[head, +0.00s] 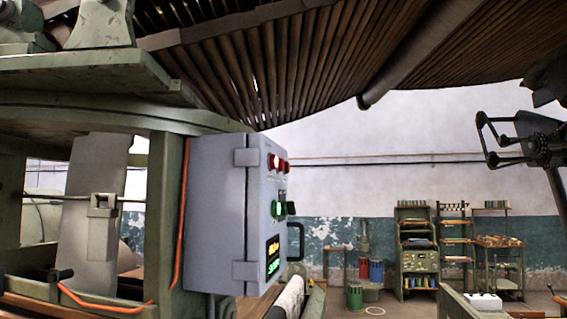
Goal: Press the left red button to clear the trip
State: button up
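A grey control box (217,215) is mounted on the green machine frame, with its button face turned right and seen at a steep angle. Near the top of that face are red buttons; the left red button (274,161) looks bright, as if lit. Another red button (285,166) is just right of it. A green button (277,208) sits lower, with a dark knob (290,208) beside it. My gripper (487,139) is in the upper right, empty, its two fingers apart and pointing left. It is well apart from the box in the picture.
A small display (273,256) glows orange and green low on the box face, near a black handle (296,241). An orange cable (181,215) runs along the frame. Slatted machinery (270,65) hangs overhead. Shelves (416,250) stand by the far wall.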

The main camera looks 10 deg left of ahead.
grip_shut()
dwell(0.9)
